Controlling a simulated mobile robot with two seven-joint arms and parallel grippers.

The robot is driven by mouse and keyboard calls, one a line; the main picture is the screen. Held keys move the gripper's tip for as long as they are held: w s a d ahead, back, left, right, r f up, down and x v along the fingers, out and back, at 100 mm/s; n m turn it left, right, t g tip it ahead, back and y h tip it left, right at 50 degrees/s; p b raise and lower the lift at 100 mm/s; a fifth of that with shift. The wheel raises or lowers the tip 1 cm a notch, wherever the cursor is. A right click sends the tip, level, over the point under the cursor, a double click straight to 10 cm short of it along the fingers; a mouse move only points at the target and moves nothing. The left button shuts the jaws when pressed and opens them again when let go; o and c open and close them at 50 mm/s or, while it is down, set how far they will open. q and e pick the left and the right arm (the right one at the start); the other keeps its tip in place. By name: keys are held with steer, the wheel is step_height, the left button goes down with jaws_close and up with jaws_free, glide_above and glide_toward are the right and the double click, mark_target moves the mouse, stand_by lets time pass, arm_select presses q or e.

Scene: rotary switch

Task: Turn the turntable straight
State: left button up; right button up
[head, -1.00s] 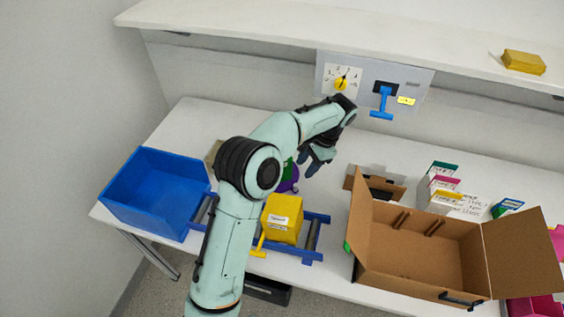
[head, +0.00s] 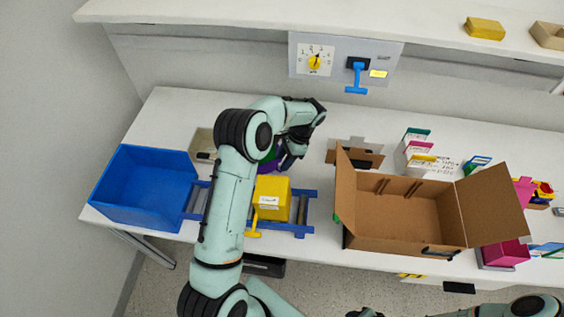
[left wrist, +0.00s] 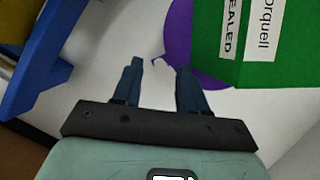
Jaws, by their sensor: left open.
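The purple turntable (head: 267,167) sits on the table behind the yellow box and is mostly hidden by my left arm in the head view. In the left wrist view the purple turntable (left wrist: 178,40) has a small pointed bit on its rim. A green box (left wrist: 290,60) with white labels, one reading "SEALED", stands on it, turned at an angle. My left gripper (left wrist: 158,68) is open and empty, its fingertips close to the turntable's rim. In the head view the left gripper (head: 287,161) points down beside the turntable. Part of my right arm shows at the bottom right; its fingers are not clear.
A blue bin (head: 140,190) stands left. A yellow box (head: 272,197) sits on the blue roller conveyor (head: 302,228). An open cardboard box (head: 400,235) is at right. A panel with a dial (head: 315,62) and blue lever (head: 356,78) hangs behind.

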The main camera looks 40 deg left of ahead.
arm_select(q)
steer(key=shift+s+a+f, duration=0.15)
steer(key=shift+s+f, duration=0.15)
steer(key=shift+f, duration=0.2)
steer(key=shift+a+f, duration=0.1)
steer(key=shift+f, duration=0.3)
jaws_close()
